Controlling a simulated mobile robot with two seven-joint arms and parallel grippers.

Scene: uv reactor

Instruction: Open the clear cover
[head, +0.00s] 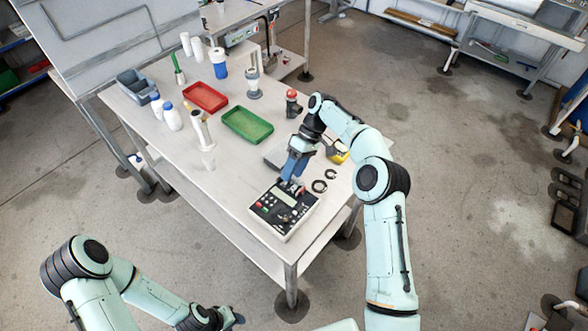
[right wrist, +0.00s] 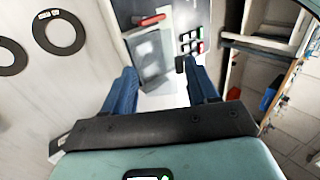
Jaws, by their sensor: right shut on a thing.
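The control box (head: 270,218) with a dark front panel and buttons sits on the near right end of the white table. The clear cover (right wrist: 155,52) shows as a pale, see-through block on its panel in the right wrist view. My right gripper (head: 291,184) reaches down over the box, its blue fingers spread to the cover's two sides. The fingers (right wrist: 162,82) are shut on the cover, though their contact is hard to see. It looks down against the panel. My left gripper (head: 222,318) hangs low at the bottom edge, away from the table; its jaws are unclear.
Two black rings (head: 320,186) lie right of the box. A green tray (head: 247,125), a red tray (head: 205,97), bottles (head: 172,117) and a red-topped device (head: 293,103) stand farther back. The table's front left strip is clear.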

